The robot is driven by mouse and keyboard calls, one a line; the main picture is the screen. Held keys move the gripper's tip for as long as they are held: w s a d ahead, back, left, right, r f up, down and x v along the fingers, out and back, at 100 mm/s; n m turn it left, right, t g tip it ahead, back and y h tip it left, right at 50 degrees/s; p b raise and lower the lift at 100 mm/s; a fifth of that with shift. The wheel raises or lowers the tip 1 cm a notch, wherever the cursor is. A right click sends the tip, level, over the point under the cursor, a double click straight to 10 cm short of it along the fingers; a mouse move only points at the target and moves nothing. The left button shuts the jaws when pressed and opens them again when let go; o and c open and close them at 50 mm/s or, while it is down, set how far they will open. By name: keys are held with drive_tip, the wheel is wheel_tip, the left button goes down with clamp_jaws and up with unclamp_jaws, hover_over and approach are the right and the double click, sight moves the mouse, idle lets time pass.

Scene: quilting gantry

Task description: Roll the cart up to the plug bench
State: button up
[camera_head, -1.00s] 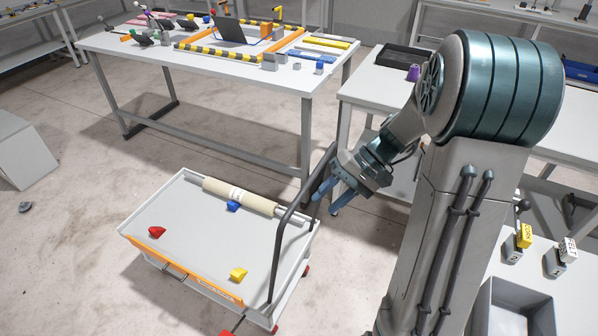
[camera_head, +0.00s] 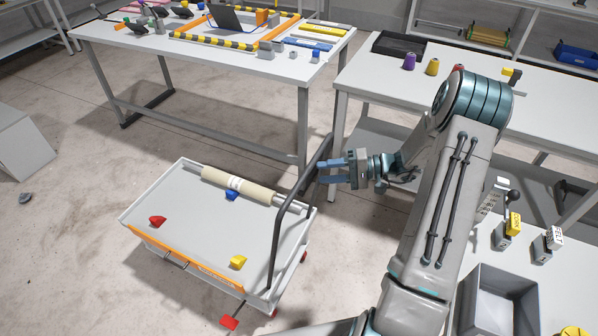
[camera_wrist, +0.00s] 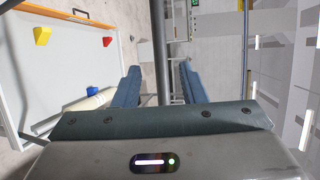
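The cart (camera_head: 200,235) is a low white tray trolley with an orange front strip and a dark tubular handle (camera_head: 279,240) on its right side. My gripper (camera_head: 321,172) is open beside the handle's upper part, fingers pointing left toward it. In the wrist view the dark handle bar (camera_wrist: 159,45) runs between my spread gripper fingers (camera_wrist: 158,78), with gaps on both sides. A white bench (camera_head: 460,95) at the right holds purple (camera_head: 409,62) and yellow (camera_head: 432,67) plug-like pieces; I cannot tell for certain whether it is the plug bench.
The cart carries a beige roll (camera_head: 240,186) and red, blue and yellow blocks. A red pedal (camera_head: 229,322) sticks out at its front. A cluttered white table (camera_head: 200,57) stands behind. A bench with a grey bin (camera_head: 497,300) is at lower right. Floor at left is mostly clear.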

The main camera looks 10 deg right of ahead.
drive_tip(key=p+x, duration=0.1)
drive_tip(key=x, duration=0.7)
drive_tip(key=shift+a+p, duration=0.15)
drive_tip(key=shift+p, duration=0.2)
clamp_jaws()
